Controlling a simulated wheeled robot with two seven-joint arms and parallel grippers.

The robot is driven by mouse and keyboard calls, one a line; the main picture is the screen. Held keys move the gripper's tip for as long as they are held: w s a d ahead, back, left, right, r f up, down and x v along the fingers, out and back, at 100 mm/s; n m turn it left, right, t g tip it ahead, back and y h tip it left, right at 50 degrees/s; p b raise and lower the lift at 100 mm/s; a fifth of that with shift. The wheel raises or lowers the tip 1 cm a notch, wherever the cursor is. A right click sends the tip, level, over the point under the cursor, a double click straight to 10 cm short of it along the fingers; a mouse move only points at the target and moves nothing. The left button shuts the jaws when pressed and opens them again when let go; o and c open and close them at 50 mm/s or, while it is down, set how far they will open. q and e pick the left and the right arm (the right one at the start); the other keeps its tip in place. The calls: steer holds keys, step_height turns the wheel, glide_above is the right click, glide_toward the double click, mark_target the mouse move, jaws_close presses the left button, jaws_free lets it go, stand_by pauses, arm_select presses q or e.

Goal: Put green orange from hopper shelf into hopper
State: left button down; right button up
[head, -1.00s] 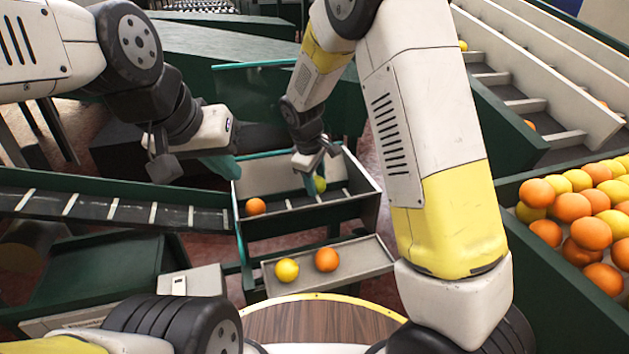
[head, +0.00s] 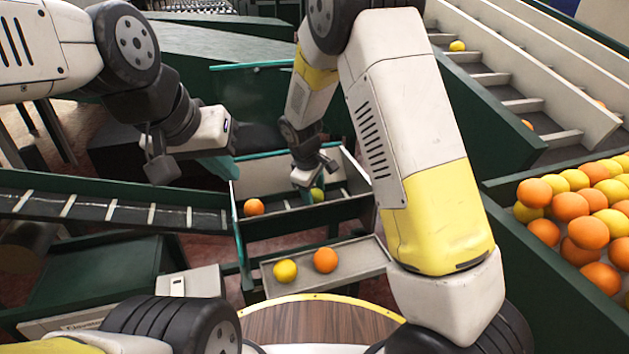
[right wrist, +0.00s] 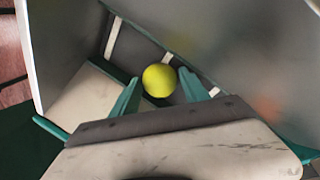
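A yellow-green orange (head: 317,194) lies inside the metal-walled hopper (head: 300,222), below my right gripper (head: 307,184). In the right wrist view the same green orange (right wrist: 159,80) sits between and just beyond the two teal fingertips (right wrist: 160,92). The fingers are apart, with visible gaps beside the fruit. An orange-coloured orange (head: 254,207) lies at the hopper's left side. The hopper shelf (head: 345,259) in front holds a yellow orange (head: 285,271) and an orange one (head: 325,260). My left gripper (head: 222,167) hangs left of the hopper; its fingers' opening is unclear.
A slatted conveyor (head: 110,207) runs to the hopper's left side. A green-walled bin (head: 545,250) full of mixed oranges stands at the right. A slatted incline (head: 510,92) with a few fruits rises behind it. The hopper walls stand close around my right gripper.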

steer(key=shift+r, duration=0.1)
steer(key=v, duration=1.2)
steer(key=s+d+r+m+t+y, duration=0.1)
steer(key=s+d+r+m+y, duration=0.2)
steer(key=s+d+r+m, duration=0.55)
steer(key=s+d+r+m+t, duration=0.1)
steer(key=s+d+r, duration=0.1)
steer(key=s, duration=0.5)
steer(key=s+d+r+m+t, duration=0.1)
steer(key=s+d+r+m, duration=0.1)
steer(key=s+d, duration=0.3)
steer(key=shift+s+d+r+y, duration=0.15)
steer(key=shift+s+r+y, duration=0.2)
steer(key=shift+s, duration=1.05)
steer(key=shift+m, duration=0.25)
steer(key=shift+c, duration=0.2)
